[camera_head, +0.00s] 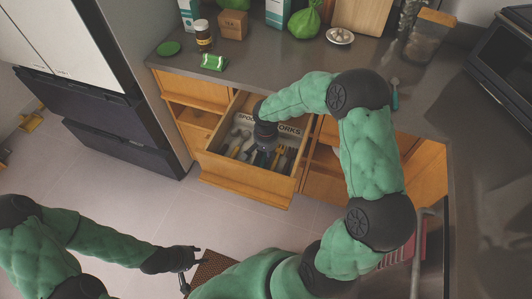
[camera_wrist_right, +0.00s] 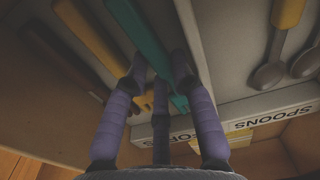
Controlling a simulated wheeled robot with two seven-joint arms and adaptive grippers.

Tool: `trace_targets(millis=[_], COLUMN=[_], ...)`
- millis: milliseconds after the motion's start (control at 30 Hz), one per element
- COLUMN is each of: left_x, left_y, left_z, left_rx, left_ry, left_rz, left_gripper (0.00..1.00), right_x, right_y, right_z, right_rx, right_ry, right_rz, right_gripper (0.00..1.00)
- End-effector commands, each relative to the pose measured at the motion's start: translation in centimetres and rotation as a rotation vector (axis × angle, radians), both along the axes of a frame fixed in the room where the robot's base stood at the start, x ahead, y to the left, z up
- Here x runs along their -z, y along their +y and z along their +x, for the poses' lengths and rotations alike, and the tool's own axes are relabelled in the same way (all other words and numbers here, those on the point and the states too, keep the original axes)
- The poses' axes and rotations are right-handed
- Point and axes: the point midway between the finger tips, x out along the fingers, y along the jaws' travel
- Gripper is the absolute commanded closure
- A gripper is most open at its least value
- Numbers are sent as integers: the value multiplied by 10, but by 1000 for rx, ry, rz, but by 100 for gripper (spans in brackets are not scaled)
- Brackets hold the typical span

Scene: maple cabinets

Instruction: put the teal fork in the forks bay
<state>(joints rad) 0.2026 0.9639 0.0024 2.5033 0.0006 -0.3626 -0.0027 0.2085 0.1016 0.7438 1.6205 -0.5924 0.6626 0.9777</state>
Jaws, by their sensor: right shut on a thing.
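The teal fork (camera_wrist_right: 142,35) lies between the fingers of my right gripper (camera_wrist_right: 158,82) in the right wrist view, tines toward the label strip. My right gripper (camera_head: 263,152) is shut on it, low over the open drawer (camera_head: 240,176). The forks label (camera_head: 288,131) is partly covered by my gripper. Whether the fork touches the bay floor I cannot tell. My left gripper (camera_head: 192,260) is empty, fingers apart, over the floor.
A divider (camera_wrist_right: 196,45) separates this bay from the spoons (camera_wrist_right: 268,75). A teal utensil (camera_head: 395,93) lies on the counter (camera_head: 275,62).

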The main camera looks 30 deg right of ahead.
Motion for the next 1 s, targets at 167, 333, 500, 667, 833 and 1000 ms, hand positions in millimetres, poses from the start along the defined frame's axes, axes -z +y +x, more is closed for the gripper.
trace_targets(millis=[167,333,500,667,833,1000], left_x=[0,0,0,0,0,0], left_y=[0,0,0,0,0,0], left_z=[0,0,0,0,0,0], left_rx=[0,0,0,0,0,0], left_ry=[0,0,0,0,0,0], left_rz=[0,0,0,0,0,0], left_gripper=[60,60,60,60,60,60], right_x=[-1,-1,-1,-1,-1,-9], right_y=[0,0,0,0,0,0], right_z=[0,1,1,2,1,2], right_rx=[0,0,0,0,0,1], right_ry=[0,-2,-3,-4,-4,-6], right_rz=[0,1,1,0,0,0], right_gripper=[48,48,48,48,48,48])
